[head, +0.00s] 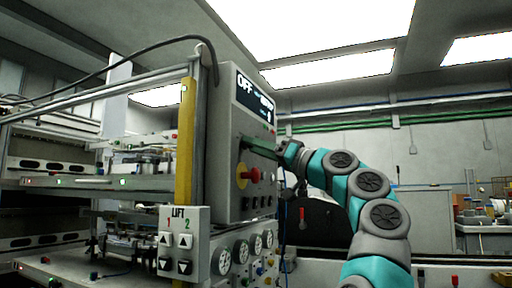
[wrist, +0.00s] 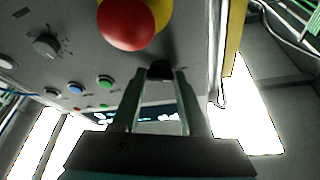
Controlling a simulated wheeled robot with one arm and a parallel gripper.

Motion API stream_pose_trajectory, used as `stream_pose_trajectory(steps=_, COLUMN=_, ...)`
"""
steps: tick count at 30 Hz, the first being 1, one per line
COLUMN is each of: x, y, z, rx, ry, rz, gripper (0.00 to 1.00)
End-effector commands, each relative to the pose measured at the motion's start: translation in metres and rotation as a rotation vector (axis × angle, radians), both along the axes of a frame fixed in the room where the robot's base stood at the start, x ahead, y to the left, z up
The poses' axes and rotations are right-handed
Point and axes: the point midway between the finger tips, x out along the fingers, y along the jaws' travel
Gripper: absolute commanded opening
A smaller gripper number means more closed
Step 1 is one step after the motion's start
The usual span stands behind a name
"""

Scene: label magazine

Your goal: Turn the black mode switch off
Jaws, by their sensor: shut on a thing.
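The black mode switch (wrist: 160,69) is a small dark knob on the grey control panel (head: 226,135). In the wrist view my gripper (wrist: 161,76) has its two greenish fingers on either side of the knob, shut on it. In the head view my gripper (head: 245,143) reaches the panel from the right, above the red stop button, and hides the switch. The knob's exact angle cannot be told. The panel's display (head: 255,97) shows "OFF" with smaller text that I cannot read.
A red stop button on a yellow base (head: 243,175) sits close to my fingers; it also shows in the wrist view (wrist: 126,24). A grey rotary knob (wrist: 46,46) and coloured buttons are nearby. A LIFT button box (head: 184,244) and several gauges (head: 240,250) are lower down.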

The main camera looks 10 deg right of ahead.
Motion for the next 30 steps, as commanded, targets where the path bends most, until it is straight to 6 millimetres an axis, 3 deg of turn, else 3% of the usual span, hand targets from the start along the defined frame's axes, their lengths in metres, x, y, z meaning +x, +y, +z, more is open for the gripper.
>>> stream_pose_trajectory(steps=2, x=0.000, y=0.000, z=0.000, rx=0.001, ry=-0.001, rz=0.000, gripper=0.00)
stream_pose_trajectory(steps=3, x=0.000, y=0.000, z=0.000, rx=0.001, ry=-0.001, rz=0.000, gripper=0.45)
stream_pose_trajectory(steps=10, x=0.000, y=0.000, z=0.000, rx=0.001, ry=-0.001, rz=0.000, gripper=0.71)
stream_pose_trajectory(steps=22, x=-0.004, y=-0.004, z=-0.003, rx=0.002, ry=-0.001, rz=-0.001, gripper=0.73)
stream_pose_trajectory(steps=30, x=-0.028, y=-0.027, z=-0.017, rx=0.002, ry=-0.004, rz=-0.001, gripper=0.73)
